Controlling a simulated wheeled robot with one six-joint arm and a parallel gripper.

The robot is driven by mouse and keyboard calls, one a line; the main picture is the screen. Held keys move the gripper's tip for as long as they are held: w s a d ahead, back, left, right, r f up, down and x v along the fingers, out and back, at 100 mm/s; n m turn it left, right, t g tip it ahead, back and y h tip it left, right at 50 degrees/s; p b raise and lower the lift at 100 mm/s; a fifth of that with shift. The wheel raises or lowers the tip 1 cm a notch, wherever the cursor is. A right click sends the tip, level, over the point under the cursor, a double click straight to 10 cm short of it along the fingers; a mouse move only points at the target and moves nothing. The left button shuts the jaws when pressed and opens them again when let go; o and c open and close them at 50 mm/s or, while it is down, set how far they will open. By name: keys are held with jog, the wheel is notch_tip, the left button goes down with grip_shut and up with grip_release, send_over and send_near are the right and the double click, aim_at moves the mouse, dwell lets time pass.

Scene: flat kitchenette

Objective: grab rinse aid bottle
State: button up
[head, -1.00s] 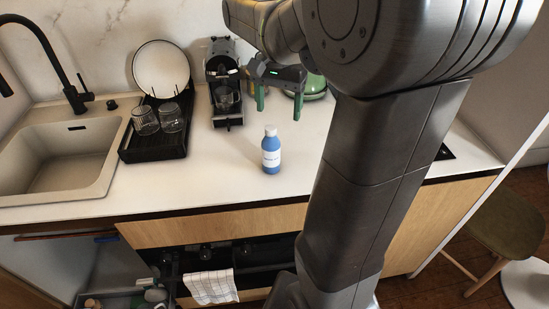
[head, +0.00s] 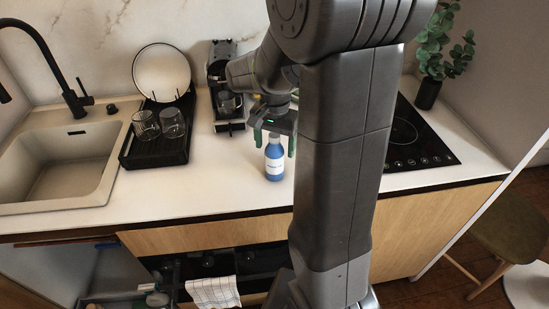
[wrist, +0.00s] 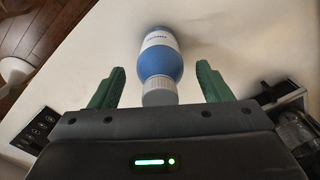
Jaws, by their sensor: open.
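The rinse aid bottle (head: 275,160) is blue with a white label and a pale cap, and stands upright on the white counter near its front edge. My gripper (head: 275,140) is above it, with its green fingers pointing down on either side of the bottle's top. In the wrist view the bottle (wrist: 161,60) lies between the two open fingers of my gripper (wrist: 160,88), its white cap closest to the palm. A gap shows on both sides, so the fingers do not touch it.
A black dish rack (head: 155,150) with glasses and a plate stands to the left, beside the sink (head: 60,170). A coffee machine (head: 222,75) stands behind. A black cooktop (head: 415,140) and a plant (head: 440,60) are to the right. Counter around the bottle is clear.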

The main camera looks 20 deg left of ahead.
grip_shut()
